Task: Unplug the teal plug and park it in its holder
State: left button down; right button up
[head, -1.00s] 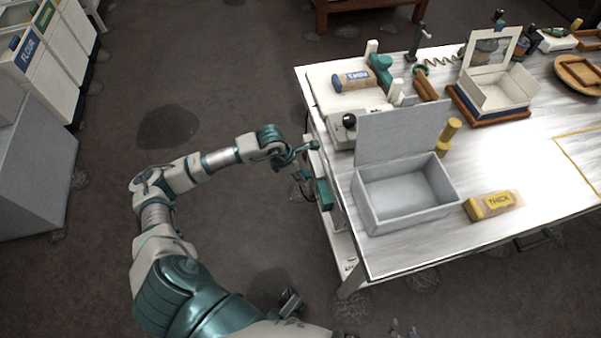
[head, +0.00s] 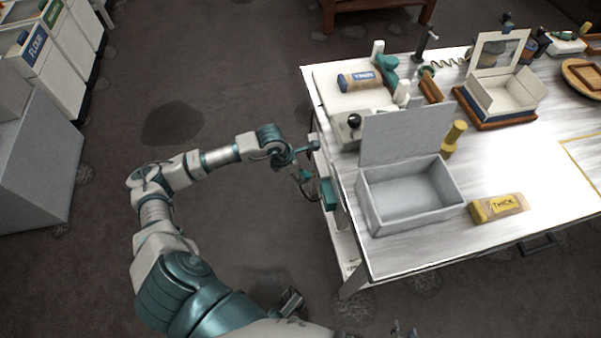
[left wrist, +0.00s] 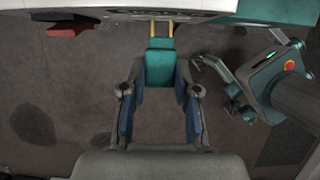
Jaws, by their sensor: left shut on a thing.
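The teal plug (left wrist: 160,68) is between the fingers of my left gripper (left wrist: 160,95), which is shut on it. Two yellow prongs show between the plug and the white table-side edge; whether their tips are still inside a socket is hidden. In the head view my left gripper (head: 306,150) is beside the table's left side. A teal box (head: 328,194) is on that side, nearer me; a teal block also shows at upper right in the left wrist view (left wrist: 275,12). My right gripper (left wrist: 222,88) appears open and empty there; only its tips show at the head view's bottom edge.
The table (head: 520,180) holds an open grey bin (head: 410,198), a yellow-ended THICK tube (head: 498,208) and a white box with a black knob (head: 350,125). A red piece (left wrist: 68,28) is at the table side's left. Floor left of the table is clear.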

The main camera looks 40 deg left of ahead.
pick_arm(q)
jog(key=shift+s+a, duration=0.15)
jog(key=shift+s+a, duration=0.75)
jog(key=shift+s, duration=0.15)
pick_arm(e)
jog(key=shift+r, duration=0.1)
dwell(0.4)
pick_arm(q)
jog(key=s+d, duration=0.4)
jog(key=d, duration=0.4)
jog(key=shift+s+p, duration=0.15)
jog(key=shift+p, duration=0.15)
pick_arm(e)
jog(key=shift+s+d+f+g+h, duration=0.1)
jog(key=shift+s+d+f+g, duration=0.2)
jog(key=shift+s, duration=0.35)
jog(key=shift+s+d+f+g+h, duration=0.15)
jog(key=shift+s+f+g, duration=0.15)
jog(key=shift+s, duration=0.3)
jog(key=shift+s+d+f+g+h, duration=0.1)
jog(key=shift+s+d+f+g, duration=0.1)
jog(key=shift+s+g, duration=0.35)
pick_arm(q)
jog(key=shift+f, duration=0.1)
